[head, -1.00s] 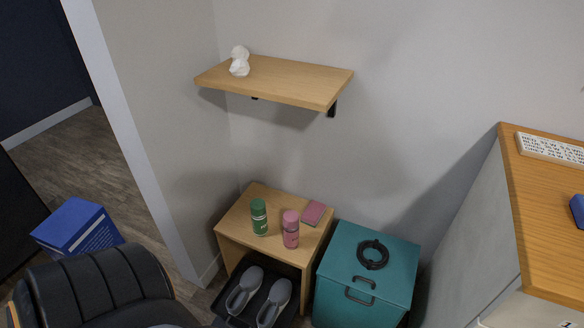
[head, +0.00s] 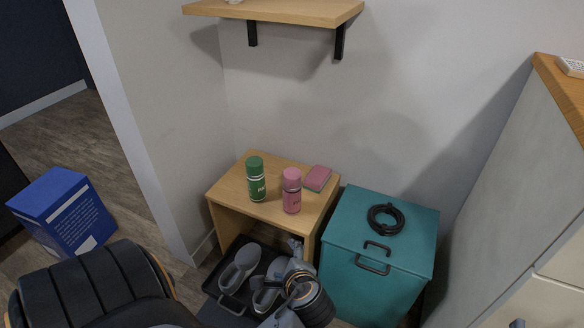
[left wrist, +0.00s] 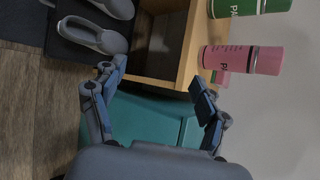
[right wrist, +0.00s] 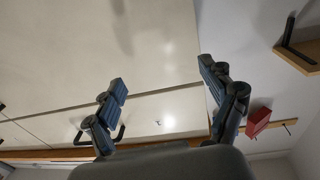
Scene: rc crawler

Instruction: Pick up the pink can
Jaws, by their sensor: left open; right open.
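The pink can (head: 291,192) stands upright on the small wooden side table (head: 240,204), near its front edge. The pink can (left wrist: 243,60) also shows in the left wrist view, right of and beyond my fingers. My left gripper (head: 296,264) is open and empty, in front of the table and lower than the can. In the left wrist view its fingers (left wrist: 155,80) are spread, with nothing between them. My right gripper (right wrist: 162,80) is open and empty in the right wrist view, facing pale cabinet fronts. I cannot make it out in the head view.
A green can (head: 256,180) stands just left of the pink one. A pink-and-green flat block (head: 317,178) lies behind it. A teal box (head: 345,225) with a black cable coil (head: 386,217) stands right. Shoes (head: 240,266) sit in a dark tray below. A wall shelf (head: 290,11) hangs above.

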